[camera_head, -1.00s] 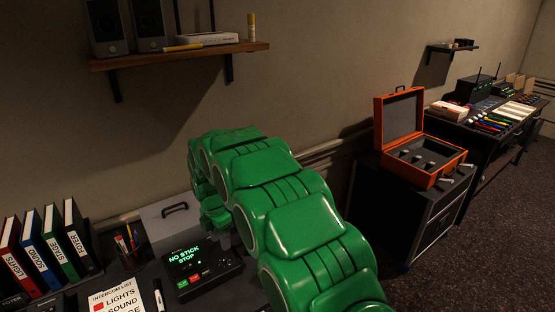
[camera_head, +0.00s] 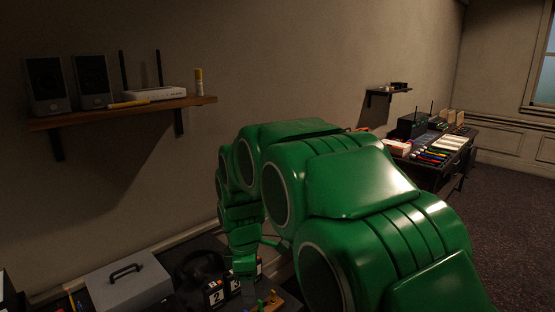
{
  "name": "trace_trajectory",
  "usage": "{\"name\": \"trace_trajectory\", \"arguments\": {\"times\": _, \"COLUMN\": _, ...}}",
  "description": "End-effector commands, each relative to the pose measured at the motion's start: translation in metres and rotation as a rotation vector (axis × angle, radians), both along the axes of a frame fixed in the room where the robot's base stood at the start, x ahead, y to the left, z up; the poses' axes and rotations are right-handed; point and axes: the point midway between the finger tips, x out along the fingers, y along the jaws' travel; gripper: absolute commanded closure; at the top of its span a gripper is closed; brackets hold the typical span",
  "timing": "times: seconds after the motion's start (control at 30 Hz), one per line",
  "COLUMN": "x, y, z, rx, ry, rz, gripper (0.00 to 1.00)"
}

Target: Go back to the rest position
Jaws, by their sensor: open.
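My green arm fills the middle and right of the view. It bends over and hangs down at its far end. My gripper (camera_head: 247,283) is at the low tip of the arm, small and dark against the desk. It is open, and I see nothing held in it. It hangs over the desk next to white number blocks (camera_head: 214,294). Whether it touches anything there is too small to tell.
A grey box with a handle (camera_head: 128,280) stands left of the gripper. A wooden shelf (camera_head: 120,113) with two speakers (camera_head: 90,80) and a white router (camera_head: 155,93) is on the wall above.

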Motion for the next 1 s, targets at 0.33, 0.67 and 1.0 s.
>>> {"name": "trace_trajectory", "arguments": {"times": 0.33, "x": -0.054, "y": -0.073, "z": 0.032, "rx": -0.024, "ry": 0.002, "rz": -0.357, "gripper": 0.54}}
{"name": "trace_trajectory", "arguments": {"times": 0.67, "x": -0.115, "y": -0.130, "z": 0.051, "rx": -0.050, "ry": 0.006, "rz": -0.692, "gripper": 0.54}}
{"name": "trace_trajectory", "arguments": {"times": 1.0, "x": -0.185, "y": -0.175, "z": 0.059, "rx": -0.080, "ry": 0.011, "rz": -1.037, "gripper": 0.54}}
